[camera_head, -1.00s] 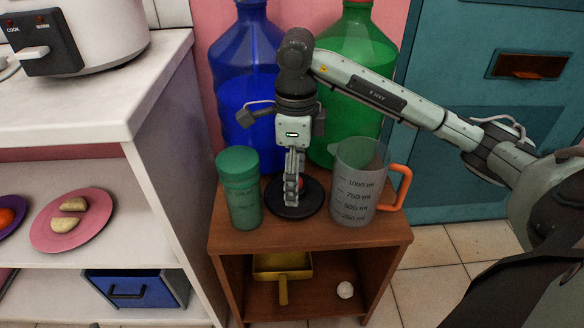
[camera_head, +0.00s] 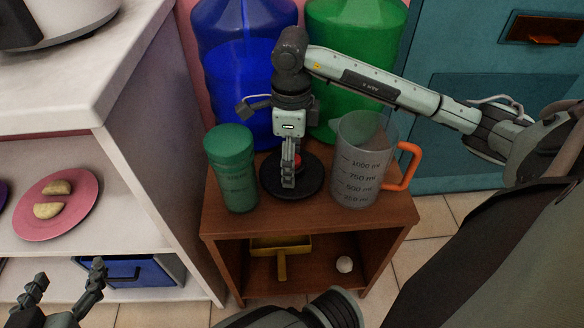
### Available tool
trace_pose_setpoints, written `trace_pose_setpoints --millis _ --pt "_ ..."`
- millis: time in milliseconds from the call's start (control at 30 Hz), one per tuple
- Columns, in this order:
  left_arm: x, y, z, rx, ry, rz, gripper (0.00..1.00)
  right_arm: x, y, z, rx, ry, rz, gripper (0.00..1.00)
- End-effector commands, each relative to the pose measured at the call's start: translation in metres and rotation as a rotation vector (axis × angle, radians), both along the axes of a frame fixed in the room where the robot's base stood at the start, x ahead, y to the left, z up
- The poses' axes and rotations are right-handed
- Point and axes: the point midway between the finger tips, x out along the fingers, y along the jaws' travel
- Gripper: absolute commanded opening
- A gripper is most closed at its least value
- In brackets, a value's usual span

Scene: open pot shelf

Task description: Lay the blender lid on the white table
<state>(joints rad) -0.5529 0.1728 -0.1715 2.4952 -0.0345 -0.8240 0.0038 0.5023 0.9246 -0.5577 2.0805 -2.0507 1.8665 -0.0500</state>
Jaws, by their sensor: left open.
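The blender lid (camera_head: 312,182), a black disc with a red knob, lies flat on the brown cabinet top between a green cup and a measuring jug. My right gripper (camera_head: 289,180) points down over the lid, its fingers seen edge-on beside the red knob. I cannot tell whether they hold the knob, which they partly hide. My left gripper (camera_head: 68,295) is open and empty at the lower left, in front of the white shelf. The white table (camera_head: 75,85) is at the upper left, with its top higher than the cabinet.
A green-lidded cup (camera_head: 232,170) stands left of the lid; a measuring jug (camera_head: 362,170) with an orange handle stands right. Blue (camera_head: 240,60) and green (camera_head: 350,40) bottles stand behind. A cooker (camera_head: 65,20) stands on the table; a pink plate (camera_head: 65,205) is below.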

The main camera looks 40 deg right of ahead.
Motion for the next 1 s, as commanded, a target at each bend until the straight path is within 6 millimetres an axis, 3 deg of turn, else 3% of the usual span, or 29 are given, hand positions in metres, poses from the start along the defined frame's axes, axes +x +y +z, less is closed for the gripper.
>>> trace_pose_setpoints --millis 267,700,1000 --pt "0.0009 -0.0016 0.0019 -0.004 -0.009 -0.003 0.65 0.0 0.0 -0.004 0.001 -0.001 0.0 0.69" --pt "0.0008 -0.0016 0.0014 -0.004 -0.008 -0.003 0.65 0.0 -0.0001 -0.0038 0.0 0.0 0.0 0.16" --pt "0.0007 -0.0001 0.0016 -0.002 -0.007 -0.001 0.65 0.0002 -0.0002 -0.0019 0.0 -0.001 0.0 0.14"
